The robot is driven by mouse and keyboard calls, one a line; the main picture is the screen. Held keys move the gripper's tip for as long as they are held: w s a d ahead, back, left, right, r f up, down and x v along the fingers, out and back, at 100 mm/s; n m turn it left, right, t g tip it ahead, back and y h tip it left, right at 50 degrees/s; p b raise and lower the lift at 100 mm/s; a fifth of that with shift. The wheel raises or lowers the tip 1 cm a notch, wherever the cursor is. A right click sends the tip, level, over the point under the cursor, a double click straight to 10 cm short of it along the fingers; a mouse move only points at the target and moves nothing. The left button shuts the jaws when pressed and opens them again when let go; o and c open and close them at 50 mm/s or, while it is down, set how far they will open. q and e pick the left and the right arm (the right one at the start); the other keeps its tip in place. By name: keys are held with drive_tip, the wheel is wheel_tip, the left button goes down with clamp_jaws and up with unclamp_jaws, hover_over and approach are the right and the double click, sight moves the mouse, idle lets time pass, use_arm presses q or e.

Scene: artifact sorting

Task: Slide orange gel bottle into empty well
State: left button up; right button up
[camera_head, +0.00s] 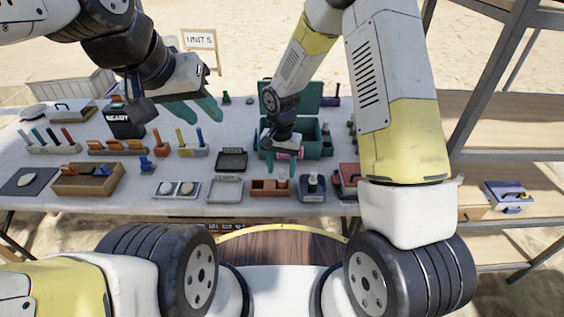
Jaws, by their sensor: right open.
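Two orange shapes could be the orange gel bottle, and I cannot tell which: an upright orange piece (156,136) left of a pale rack (193,151), and orange in the red-brown block (270,194) at the front. The block has compartments, and part of it looks empty. A dark green bottle (312,184) stands in a grey holder beside it. My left gripper (197,110) is open and empty, above the table behind the rack. My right gripper (281,163) is open, fingers pointing down, just behind the red-brown block. A pinkish-red item shows behind its fingers.
A green open case (314,147) stands behind my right gripper. Black and grey trays (225,190), a two-disc tray (177,190), a wooden box (88,180) and several small racks fill the table. Shelving (509,155) stands at right. Table surface between trays is narrow.

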sight(282, 171)
wheel_tip(282, 171, down, 3)
drive_tip(key=shift+d+f, duration=0.1)
drive_tip(key=shift+f, duration=0.05)
drive_tip(key=shift+c, duration=0.4)
clamp_jaws()
